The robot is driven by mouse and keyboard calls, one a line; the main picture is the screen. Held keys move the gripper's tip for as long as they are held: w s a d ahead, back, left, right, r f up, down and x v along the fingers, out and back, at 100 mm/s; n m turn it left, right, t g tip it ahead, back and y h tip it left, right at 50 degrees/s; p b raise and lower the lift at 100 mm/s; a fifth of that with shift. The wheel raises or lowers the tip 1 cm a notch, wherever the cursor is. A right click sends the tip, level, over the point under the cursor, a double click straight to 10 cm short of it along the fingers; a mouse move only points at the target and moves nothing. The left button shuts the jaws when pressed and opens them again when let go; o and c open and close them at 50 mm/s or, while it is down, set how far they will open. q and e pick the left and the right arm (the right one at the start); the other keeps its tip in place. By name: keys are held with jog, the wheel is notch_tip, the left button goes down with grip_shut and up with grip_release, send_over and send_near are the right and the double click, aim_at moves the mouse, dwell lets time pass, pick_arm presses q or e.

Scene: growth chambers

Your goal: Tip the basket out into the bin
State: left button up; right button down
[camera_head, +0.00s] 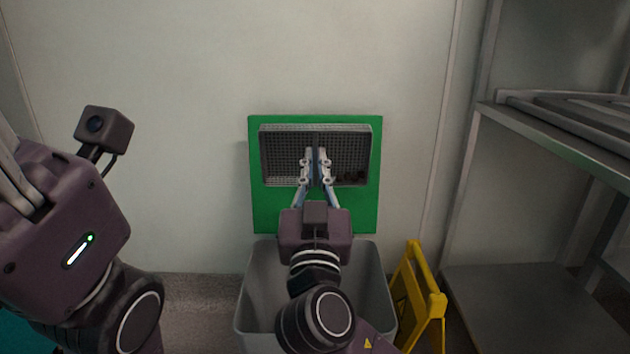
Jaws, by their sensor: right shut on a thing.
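A grey wire-mesh basket (281,158) shows in the head view in front of a green panel on the wall. A few small dark bits lie in its lower right corner. My right gripper (316,158) is shut on the basket at its near side, around the middle. The grey bin (262,285) stands open below, with my right arm over it; the arm hides part of its inside. The basket is above and beyond the bin's far rim. My left arm is at the left edge, and its fingertips are out of the picture.
The green panel (270,212) is on the pale wall behind the basket. A yellow folding sign (420,290) stands close to the bin's right side. Metal shelving (560,135) fills the right side. Floor shows left of the bin.

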notch_tip(320, 180, up, 2)
jog(key=t, duration=0.4)
jog(key=shift+w+r+t, duration=0.1)
jog(key=shift+r+t, duration=0.05)
jog(key=shift+t, duration=0.25)
dwell(0.8)
